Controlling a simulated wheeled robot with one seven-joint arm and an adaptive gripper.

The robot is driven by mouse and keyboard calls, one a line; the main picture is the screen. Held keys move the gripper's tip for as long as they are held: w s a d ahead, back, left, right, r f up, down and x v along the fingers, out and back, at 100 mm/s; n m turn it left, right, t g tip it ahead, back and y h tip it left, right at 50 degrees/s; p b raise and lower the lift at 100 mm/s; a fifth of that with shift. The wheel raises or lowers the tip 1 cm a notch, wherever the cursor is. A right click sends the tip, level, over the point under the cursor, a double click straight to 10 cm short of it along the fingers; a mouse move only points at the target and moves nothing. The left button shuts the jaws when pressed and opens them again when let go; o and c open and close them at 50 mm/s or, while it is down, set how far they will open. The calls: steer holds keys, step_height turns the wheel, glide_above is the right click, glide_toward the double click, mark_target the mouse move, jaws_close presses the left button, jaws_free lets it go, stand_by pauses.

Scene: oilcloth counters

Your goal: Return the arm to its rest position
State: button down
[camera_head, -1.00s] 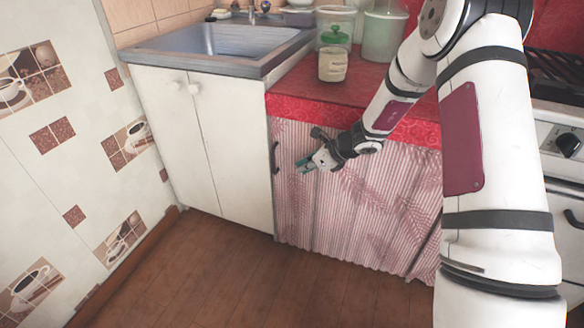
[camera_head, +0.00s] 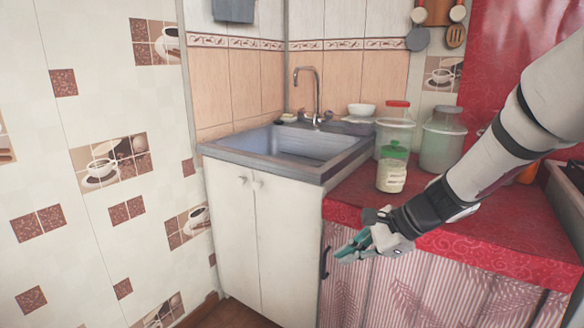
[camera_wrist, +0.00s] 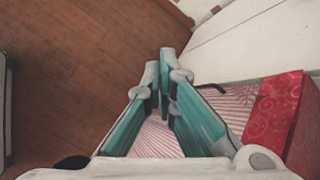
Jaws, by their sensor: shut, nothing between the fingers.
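My gripper (camera_head: 350,250) is in front of the red counter's front edge, near the corner beside the white sink cabinet, in the head view. Its teal fingers point left and slightly down. In the wrist view the fingers (camera_wrist: 165,62) meet at their tips and hold nothing. My arm reaches in from the right side of the head view, over the red oilcloth counter (camera_head: 500,238).
A green-lidded jar (camera_head: 392,172), a red-lidded jar (camera_head: 397,128) and a larger jar (camera_head: 441,140) stand on the counter. The sink (camera_head: 300,142) is left of them. A striped curtain (camera_head: 400,295) hangs below the counter. The wood floor (camera_wrist: 70,70) looks clear.

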steer(key=s+a+r+n+g+h, duration=0.15)
steer(key=s+r+n, duration=0.3)
steer(key=s, duration=0.45)
steer(key=s+a+r+n+g+h, duration=0.1)
steer(key=s+r+n+g, duration=0.15)
steer(key=s+n, duration=0.45)
steer(key=s+d+n+h, duration=0.2)
steer(key=s+d, duration=0.2)
steer(key=s, duration=0.6)
steer(key=s+d+n+h, duration=0.3)
steer(key=s+d, duration=0.2)
steer(key=s, duration=0.6)
step_height(320, 180, up, 31)
steer(key=t+p, duration=0.4)
steer(key=p, duration=2.4)
steer(key=shift+d+r+p, duration=0.15)
steer(key=shift+d+p, duration=0.05)
steer(key=shift+p, duration=0.15)
